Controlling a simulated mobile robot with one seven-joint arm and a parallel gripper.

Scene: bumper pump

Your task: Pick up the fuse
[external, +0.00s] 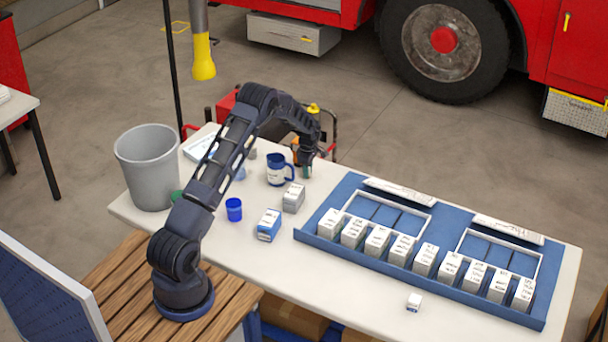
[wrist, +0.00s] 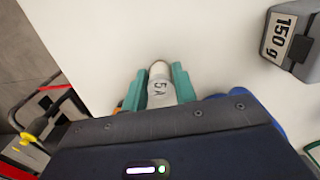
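The fuse, a pale cylinder marked "5A" (wrist: 161,88), sits between the teal fingers of my gripper (wrist: 160,75) in the wrist view. The fingers lie flush along both of its sides, with no gap that I can see, so the gripper looks shut on it. In the external view my gripper (external: 304,168) points down at the back edge of the white table, just right of the blue mug (external: 279,170). The fuse cannot be made out there. Whether its lower end touches the table is unclear.
A grey box marked "150 g" (wrist: 290,38) is at the upper right of the wrist view. A blue-and-white box (external: 269,225) and a blue cup (external: 234,209) stand nearer my base. A blue tray (external: 313,240) with several white boxes fills the table's right side.

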